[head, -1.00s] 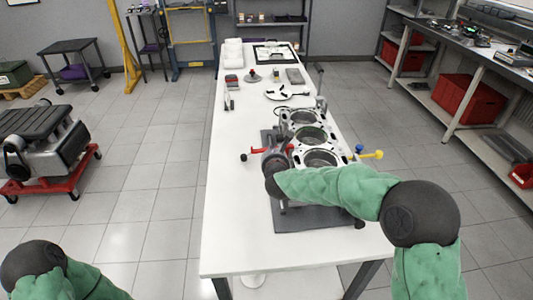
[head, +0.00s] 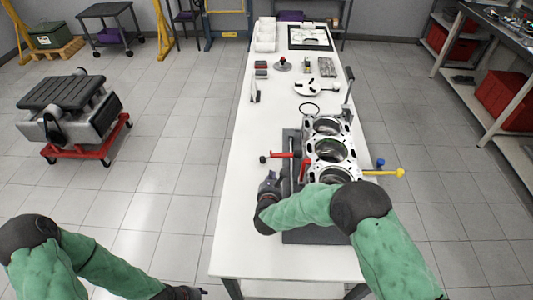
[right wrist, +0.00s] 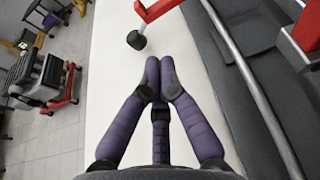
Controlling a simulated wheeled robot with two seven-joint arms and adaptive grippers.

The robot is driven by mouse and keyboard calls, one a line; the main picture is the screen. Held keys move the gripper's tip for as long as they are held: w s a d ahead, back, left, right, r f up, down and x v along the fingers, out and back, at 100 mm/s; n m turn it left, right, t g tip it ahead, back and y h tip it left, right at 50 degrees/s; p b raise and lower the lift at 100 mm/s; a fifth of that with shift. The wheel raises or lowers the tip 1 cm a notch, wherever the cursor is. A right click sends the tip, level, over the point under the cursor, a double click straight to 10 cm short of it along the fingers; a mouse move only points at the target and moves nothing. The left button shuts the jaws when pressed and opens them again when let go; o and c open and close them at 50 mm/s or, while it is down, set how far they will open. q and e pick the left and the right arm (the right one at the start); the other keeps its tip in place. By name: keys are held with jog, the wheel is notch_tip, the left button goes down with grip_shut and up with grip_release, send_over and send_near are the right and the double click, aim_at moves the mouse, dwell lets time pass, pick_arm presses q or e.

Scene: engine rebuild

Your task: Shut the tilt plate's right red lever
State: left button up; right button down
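The engine block (head: 330,150) stands on the dark grey tilt plate (head: 300,237) on the white table. One red lever (head: 282,155) sticks out to the left of the plate, with a black knob (head: 263,159). A second red part (head: 304,170) stands close to the block. The lever (right wrist: 158,9) and its knob (right wrist: 136,40) also show in the right wrist view. My right gripper (head: 268,188) is on the near side of the knob, apart from it. Its fingertips (right wrist: 162,78) are together and empty. My left gripper (head: 185,293) is at the bottom edge, partly cut off.
A yellow lever (head: 385,172) and a blue knob (head: 380,162) stick out at the right of the block. A metal rod (right wrist: 245,80) runs along the plate. The table (head: 245,220) is clear on the left. An engine on a red trolley (head: 90,145) stands on the floor.

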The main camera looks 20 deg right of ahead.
aim_at(273, 168)
jog(key=shift+a+f, duration=0.1)
dwell(0.3)
jog(key=shift+w+d+f, duration=0.2)
jog(key=shift+w+f, duration=0.05)
jog(key=shift+w, duration=0.05)
jog(key=b+x, duration=0.3)
jog(key=x, duration=0.6)
